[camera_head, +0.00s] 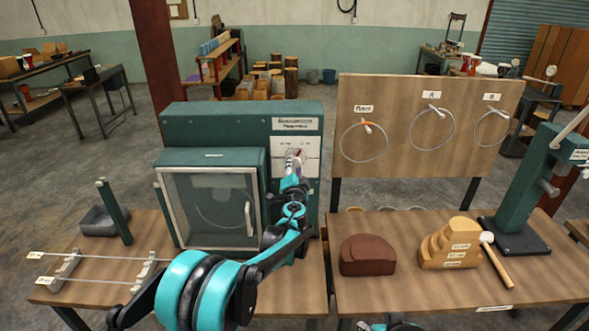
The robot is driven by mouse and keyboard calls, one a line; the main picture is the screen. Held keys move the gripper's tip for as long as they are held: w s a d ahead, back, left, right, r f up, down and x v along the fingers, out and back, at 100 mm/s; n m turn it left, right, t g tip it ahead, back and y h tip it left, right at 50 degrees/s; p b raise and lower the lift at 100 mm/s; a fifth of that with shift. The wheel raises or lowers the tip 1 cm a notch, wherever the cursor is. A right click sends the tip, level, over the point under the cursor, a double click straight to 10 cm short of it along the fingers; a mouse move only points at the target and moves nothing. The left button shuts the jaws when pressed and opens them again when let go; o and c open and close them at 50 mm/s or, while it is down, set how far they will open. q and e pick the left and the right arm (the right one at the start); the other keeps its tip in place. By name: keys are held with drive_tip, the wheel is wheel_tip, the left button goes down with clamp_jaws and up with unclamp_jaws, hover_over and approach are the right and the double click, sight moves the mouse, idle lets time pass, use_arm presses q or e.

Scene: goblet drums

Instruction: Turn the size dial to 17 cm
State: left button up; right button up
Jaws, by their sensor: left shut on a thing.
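The size dial (299,154) is a small reddish knob on a white panel (283,169) of the green machine, right of its glass-fronted door. My left gripper (292,167) reaches up to this panel and is shut on the dial, covering much of it. The panel's scale is too small and too hidden to read, so the dial's setting cannot be told. Only a teal and black piece of my right arm shows at the bottom edge; its gripper is not visible.
The green machine (180,128) stands on the left wooden bench. On the right bench are a brown block (367,256), a stepped wooden block (449,246), a mallet (497,260) and a green press (523,195). A board (393,104) with several hanging rings stands behind.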

use_arm(q)
drive_tip(key=shift+m, duration=0.3)
drive_tip(key=o, duration=1.2)
drive_tip(key=shift+c, duration=0.2)
drive_tip(key=s, duration=1.2)
